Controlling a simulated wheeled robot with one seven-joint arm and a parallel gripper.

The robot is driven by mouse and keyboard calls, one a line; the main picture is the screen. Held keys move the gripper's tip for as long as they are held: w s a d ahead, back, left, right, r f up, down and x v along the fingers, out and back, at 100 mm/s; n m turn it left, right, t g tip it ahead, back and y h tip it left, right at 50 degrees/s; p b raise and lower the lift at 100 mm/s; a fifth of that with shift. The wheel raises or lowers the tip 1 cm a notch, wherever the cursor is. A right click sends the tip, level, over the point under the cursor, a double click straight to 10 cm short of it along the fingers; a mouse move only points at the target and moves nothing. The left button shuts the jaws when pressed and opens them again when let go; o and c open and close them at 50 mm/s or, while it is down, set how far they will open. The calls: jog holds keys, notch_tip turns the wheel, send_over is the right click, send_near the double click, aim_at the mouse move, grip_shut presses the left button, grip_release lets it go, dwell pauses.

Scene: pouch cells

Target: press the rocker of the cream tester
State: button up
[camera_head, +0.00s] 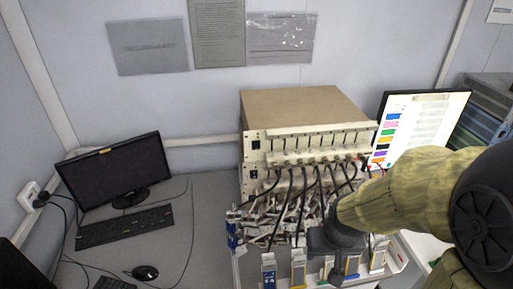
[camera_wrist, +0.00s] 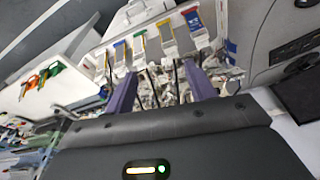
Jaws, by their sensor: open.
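The cream tester (camera_head: 303,108) stands at the back of the table in the head view, with a tan top and cream fronts in two stacked units. Small dark fittings (camera_head: 254,143) show at the left end of its front; they are too small to tell which is the rocker. My gripper (camera_head: 332,270) is in front of the tester and to the right of those fittings, low over the cables and pouch cells. In the wrist view my gripper (camera_wrist: 161,88) shows two purple fingers spread apart with nothing held between them.
Cables hang from the tester to a rack of pouch cells (camera_head: 298,268) with coloured tops. A monitor (camera_head: 118,168) and keyboard (camera_head: 125,226) are at left. A lit screen (camera_head: 418,125) stands at right, partly behind my arm. Some grey table is clear left of the tester.

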jog(key=shift+w+a+f, duration=0.1)
jog(key=shift+w+f, duration=0.15)
jog(key=shift+w, duration=0.2)
jog(key=c, duration=0.7)
jog(key=w+f+t+b, duration=0.1)
jog(key=w, duration=0.1)
jog(key=w+a+f+t+b, duration=0.1)
jog(key=w, duration=0.1)
jog(key=w+f+t+b, duration=0.1)
jog(key=w, duration=0.2)
jog(key=shift+a+m, duration=0.3)
jog(key=shift+a, duration=0.05)
grip_shut()
jog(key=w+a+t+b, duration=0.3)
jog(key=w+t, duration=0.2)
jog(key=w, duration=0.3)
jog(key=w+a+r+n+t+y+b, duration=0.2)
jog(key=w+a+r+t+y+b, duration=0.1)
jog(key=a+r+t, duration=0.3)
jog(key=shift+w+a+n+t+b, duration=0.45)
jog(key=shift+a+t+b, duration=0.45)
jog(key=shift+a+t, duration=0.65)
jog(key=shift+a+f, duration=0.1)
